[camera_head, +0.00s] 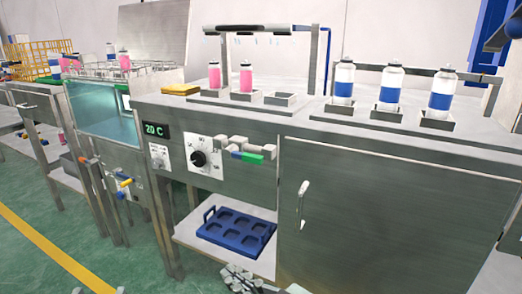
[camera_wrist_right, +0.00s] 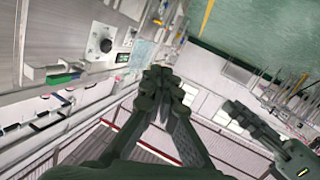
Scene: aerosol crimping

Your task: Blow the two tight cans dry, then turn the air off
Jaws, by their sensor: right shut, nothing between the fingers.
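Two pink cans with white tops, the left one (camera_head: 214,76) and the right one (camera_head: 246,78), stand upright in square holders on the steel bench. A pipe bar (camera_head: 256,28) with small bluish nozzles or marks below it spans over them. On the bench front is a valve-like fitting with a blue and green handle (camera_head: 250,156). My right gripper (camera_head: 243,278) is low in front of the bench, apart from the cans and the handle. In the right wrist view it (camera_wrist_right: 163,74) is shut and empty. A second dark gripper, apparently my left (camera_wrist_right: 236,110), shows there; its jaws are unclear.
An empty holder (camera_head: 285,99) sits right of the pink cans. Three white-blue cans (camera_head: 389,88) stand in holders further right. A dial (camera_head: 198,158) is left of the handle. A blue tray (camera_head: 236,228) lies on the lower shelf. A water bath (camera_head: 105,110) is at left.

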